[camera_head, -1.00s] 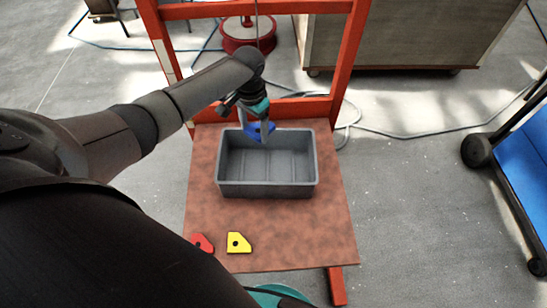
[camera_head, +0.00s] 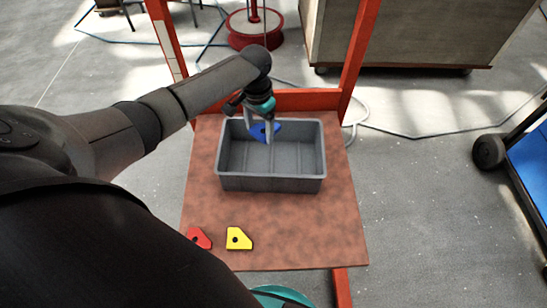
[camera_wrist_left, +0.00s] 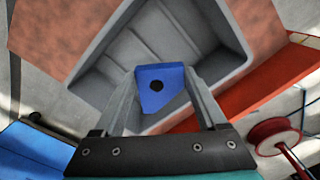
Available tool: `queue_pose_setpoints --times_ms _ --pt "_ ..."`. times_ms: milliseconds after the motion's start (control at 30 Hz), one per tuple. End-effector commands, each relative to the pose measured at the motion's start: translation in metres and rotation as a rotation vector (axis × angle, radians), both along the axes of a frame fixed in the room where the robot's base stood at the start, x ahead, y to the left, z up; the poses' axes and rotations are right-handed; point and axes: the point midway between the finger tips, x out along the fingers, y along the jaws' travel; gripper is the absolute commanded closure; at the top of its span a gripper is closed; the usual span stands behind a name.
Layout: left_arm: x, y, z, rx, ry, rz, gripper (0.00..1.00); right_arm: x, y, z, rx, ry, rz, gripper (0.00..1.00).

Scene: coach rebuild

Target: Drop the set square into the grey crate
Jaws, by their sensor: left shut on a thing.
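The blue set square (camera_head: 265,131), a flat piece with a round hole, is held between the fingers of my left gripper (camera_head: 262,136). In the left wrist view the set square (camera_wrist_left: 158,97) sits between both fingertips, with the crate's inside behind it. The grey crate (camera_head: 270,184) stands on the table, open and otherwise empty. In the head view, the gripper and set square are over the crate's back left part, near its back wall. I cannot tell exactly how far they are above the floor. My right gripper is not in view.
A red piece (camera_head: 203,238) and a yellow piece (camera_head: 238,238) lie near the front of the reddish-brown table (camera_head: 300,225). A red frame (camera_head: 358,60) rises behind the table. The tabletop in front of the crate is mostly clear.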

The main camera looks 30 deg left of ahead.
Motion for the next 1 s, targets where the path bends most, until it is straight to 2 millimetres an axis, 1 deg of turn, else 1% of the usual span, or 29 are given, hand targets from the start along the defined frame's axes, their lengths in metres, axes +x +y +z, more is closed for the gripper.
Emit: queue_pose_setpoints --times_ms 33,233,467,567,667,767,867,1000 --pt "0.000 0.000 0.001 0.000 -0.001 0.000 0.22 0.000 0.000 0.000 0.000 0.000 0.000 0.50" --pt "0.000 0.000 0.000 0.000 -0.001 0.000 0.00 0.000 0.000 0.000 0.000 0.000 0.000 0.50" --pt "0.000 0.000 0.000 0.000 0.001 0.000 0.00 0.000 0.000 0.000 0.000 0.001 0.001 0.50" --pt "0.000 0.000 0.005 0.000 -0.001 0.000 0.00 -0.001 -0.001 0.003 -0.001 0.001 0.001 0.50" --pt "0.000 0.001 0.019 0.001 -0.001 0.000 0.00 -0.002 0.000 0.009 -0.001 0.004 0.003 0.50" --pt "0.001 0.000 0.040 0.001 -0.002 -0.001 0.00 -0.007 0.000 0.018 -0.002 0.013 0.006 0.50" --pt "0.001 0.000 0.066 -0.001 -0.005 -0.001 0.00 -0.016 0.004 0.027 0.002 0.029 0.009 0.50" --pt "0.001 0.000 0.100 0.000 -0.005 -0.001 0.00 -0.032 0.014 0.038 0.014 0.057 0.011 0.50"
